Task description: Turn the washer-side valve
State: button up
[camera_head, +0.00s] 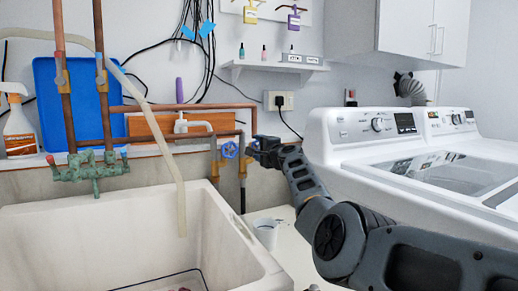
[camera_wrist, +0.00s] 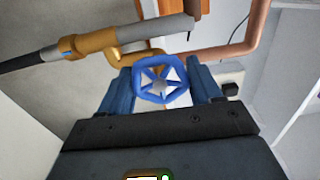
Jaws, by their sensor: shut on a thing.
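The washer-side valve is the right one of two on the copper pipes behind the sink. Its blue spoked handwheel (camera_wrist: 147,92) shows in the wrist view, between the two fingers of my gripper (camera_wrist: 162,84). The fingers are shut on the wheel's rim from both sides. In the head view my gripper (camera_head: 254,150) reaches the wall pipes from the right and hides most of this wheel. The other blue handwheel (camera_head: 229,150) is just left of it, free of my gripper.
A white washer (camera_head: 365,135) stands right of my arm. A deep utility sink (camera_head: 120,215) fills the lower left, with a pale hose (camera_head: 170,165) hanging into it. A green faucet (camera_head: 90,172) is on the wall. A white cup (camera_head: 265,232) stands below my gripper.

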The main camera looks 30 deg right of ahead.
jog(key=shift+a+f, duration=0.15)
jog(key=shift+f, duration=0.1)
jog(key=o, duration=0.8)
jog(key=shift+o, duration=1.2)
jog(key=shift+r, duration=0.2)
jog(key=shift+s, duration=0.1)
jog(key=s+p, duration=0.3)
jog(key=s, duration=0.4)
jog(key=shift+s+p, duration=0.3)
jog(key=shift+p, duration=0.05)
